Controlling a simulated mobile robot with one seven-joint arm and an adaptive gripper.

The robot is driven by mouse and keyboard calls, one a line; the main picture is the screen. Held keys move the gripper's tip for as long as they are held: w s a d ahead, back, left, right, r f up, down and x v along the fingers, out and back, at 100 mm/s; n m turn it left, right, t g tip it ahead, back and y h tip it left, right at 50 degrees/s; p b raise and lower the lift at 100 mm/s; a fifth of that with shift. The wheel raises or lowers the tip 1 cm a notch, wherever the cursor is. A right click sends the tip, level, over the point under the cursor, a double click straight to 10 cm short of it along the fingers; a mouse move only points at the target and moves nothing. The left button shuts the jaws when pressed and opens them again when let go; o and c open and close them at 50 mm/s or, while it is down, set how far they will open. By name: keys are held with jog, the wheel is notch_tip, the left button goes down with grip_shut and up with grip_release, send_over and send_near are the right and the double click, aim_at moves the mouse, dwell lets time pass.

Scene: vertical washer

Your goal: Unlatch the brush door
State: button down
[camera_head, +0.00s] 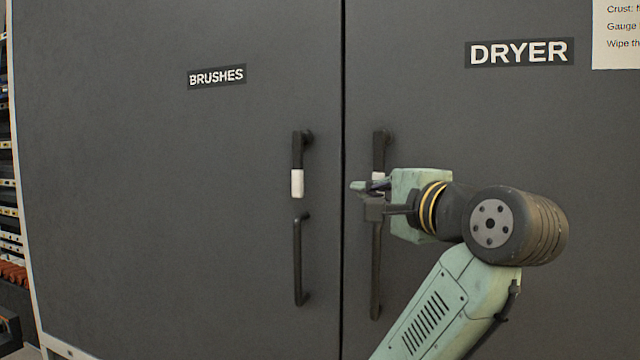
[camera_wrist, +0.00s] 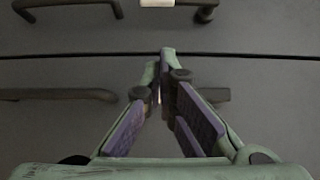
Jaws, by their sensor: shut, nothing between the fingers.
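The brush door (camera_head: 160,200), dark grey and labelled BRUSHES, fills the left of the head view and appears closed. Its latch lever (camera_head: 297,165) is black with a white end and hangs straight down above a black pull handle (camera_head: 301,260). My gripper (camera_head: 358,188) is shut and empty, in front of the dryer door's handles. Its fingertips point left, to the right of the brush latch and apart from it. In the wrist view, my fingertips (camera_wrist: 165,54) meet near the door seam, and the white latch end (camera_wrist: 157,3) shows at the top edge.
The dryer door (camera_head: 480,120) is on the right, with its own latch (camera_head: 381,150) and pull handle (camera_head: 376,270), partly hidden by my gripper. A narrow seam (camera_head: 343,100) divides the doors. A shelf with stored items (camera_head: 10,200) stands at far left.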

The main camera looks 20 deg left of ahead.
aim_at(301, 162)
jog(key=p+x, duration=0.4)
jog(key=x, duration=0.6)
jog(key=a+p, duration=0.1)
jog(key=a, duration=0.1)
jog(key=shift+a, duration=0.35)
jog(key=shift+a+f+p, duration=0.1)
jog(key=shift+a+p, duration=0.25)
jog(key=shift+a, duration=0.3)
jog(key=shift+f, duration=0.1)
jog(key=shift+a+f+b, duration=0.1)
jog(key=shift+a+b, duration=0.05)
jog(key=shift+b, duration=0.3)
jog(key=shift+a+m+t+y+b, duration=0.15)
jog(key=shift+m+t+y+b, duration=0.15)
jog(key=shift+m+y+b, duration=0.25)
jog(key=shift+f, duration=0.1)
